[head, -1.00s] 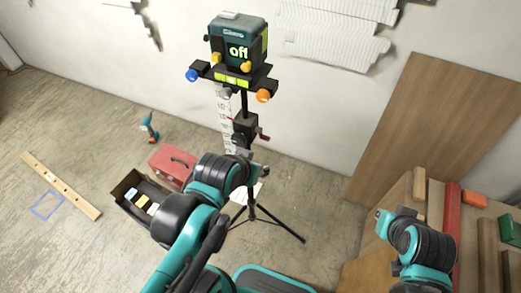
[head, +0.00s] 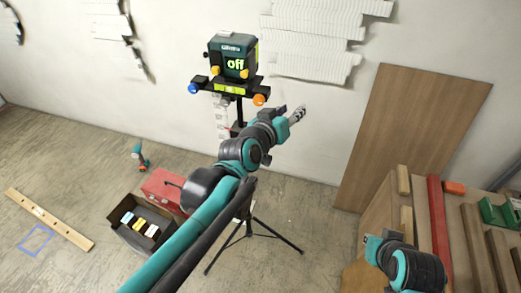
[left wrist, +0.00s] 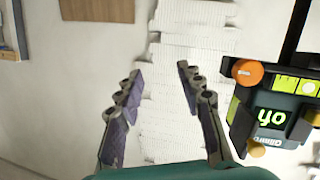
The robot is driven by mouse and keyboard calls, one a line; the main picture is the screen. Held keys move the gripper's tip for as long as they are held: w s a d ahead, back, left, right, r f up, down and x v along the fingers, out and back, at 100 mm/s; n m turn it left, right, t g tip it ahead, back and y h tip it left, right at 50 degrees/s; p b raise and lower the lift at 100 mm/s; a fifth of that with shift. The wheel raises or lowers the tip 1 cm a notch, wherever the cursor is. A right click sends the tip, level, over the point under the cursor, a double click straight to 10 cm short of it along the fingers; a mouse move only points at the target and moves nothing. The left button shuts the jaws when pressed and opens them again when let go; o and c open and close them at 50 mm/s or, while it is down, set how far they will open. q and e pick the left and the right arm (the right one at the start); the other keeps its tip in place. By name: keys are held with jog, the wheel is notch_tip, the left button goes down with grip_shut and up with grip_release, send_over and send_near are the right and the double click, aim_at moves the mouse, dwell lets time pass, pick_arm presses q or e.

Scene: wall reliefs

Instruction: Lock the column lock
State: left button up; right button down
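My left arm crosses in front of the column, so the lock is mostly hidden; a small red bit shows beside the arm. My left gripper (head: 294,114) is in front of the wall, to the right of the column and below the device, apart from it. In the left wrist view the gripper (left wrist: 160,85) is open and empty, with the device (left wrist: 272,122) at the right. My right gripper is out of view.
The tripod legs (head: 275,237) spread on the floor. A red toolbox (head: 163,190) and an open black box (head: 140,224) stand at their left. A wood panel (head: 412,135) leans on the wall at right. White wall reliefs (head: 315,40) hang behind. A drill (head: 139,157) is on the floor.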

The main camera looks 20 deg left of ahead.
pick_arm(q)
jog(key=w+r+n+t+y, duration=0.2)
jog(key=w+r+n+t, duration=0.3)
jog(key=w, duration=0.4)
jog(key=w+a+n+y+b, duration=0.1)
jog(key=w+a+n+y, duration=0.2)
jog(key=w+n+y, duration=0.5)
jog(key=s+a+f+n+g+y, duration=0.1)
jog(key=s+f+n+g+y, duration=0.3)
jog(key=f, duration=0.7)
jog(key=w+f+n+g+y+b, duration=0.1)
jog(key=f+n+g, duration=0.35)
jog(key=f, duration=0.75)
jog(key=s+a+f+n+g+y, duration=0.1)
jog(key=s+f+n+g+y, duration=0.15)
jog(key=f+g, duration=0.6)
jog(key=shift+m+t+y, duration=0.25)
jog(key=shift+m+t, duration=0.05)
jog(key=shift+t, duration=0.6)
jog(key=w+a+f, duration=0.1)
jog(key=a, duration=0.1)
jog(key=w+a+f+b, duration=0.1)
jog(key=a+f, duration=0.1)
jog(key=w+a+f+b, duration=0.1)
jog(key=a, duration=0.1)
jog(key=shift+f, duration=0.3)
jog(key=shift+w+a, duration=0.1)
jog(key=shift+a, duration=0.3)
grip_shut()
